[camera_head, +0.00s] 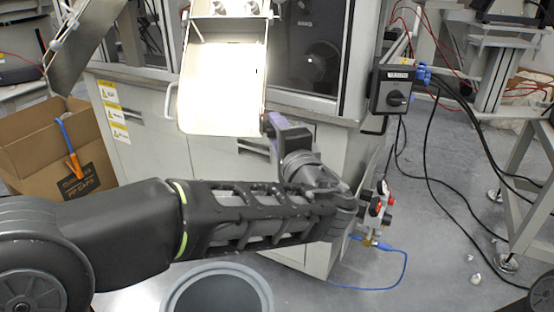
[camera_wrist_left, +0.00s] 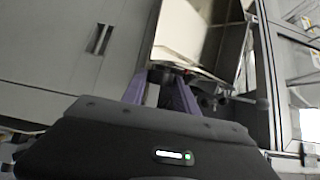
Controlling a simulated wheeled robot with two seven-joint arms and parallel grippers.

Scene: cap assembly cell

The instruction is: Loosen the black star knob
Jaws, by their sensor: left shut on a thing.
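My left gripper (camera_head: 274,125) reaches in from the left and sits at the lower right edge of the bright metal chute. Its purple fingers also show in the left wrist view (camera_wrist_left: 160,92), shut on the black star knob (camera_wrist_left: 167,69) at the lower end of the chute. In the head view only a small dark part of the knob (camera_head: 267,124) shows beside the fingertips; the gripper hides most of it. The knob's lobes are too small and dark to make out. My right gripper is not in view.
The pale chute (camera_head: 222,95) slopes down from the grey machine cabinet (camera_head: 140,145). A switch box (camera_head: 393,90) with cables hangs on the cabinet's right corner. A cardboard box (camera_head: 45,150) stands at the left. A grey bin (camera_head: 218,290) stands on the floor below my left arm.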

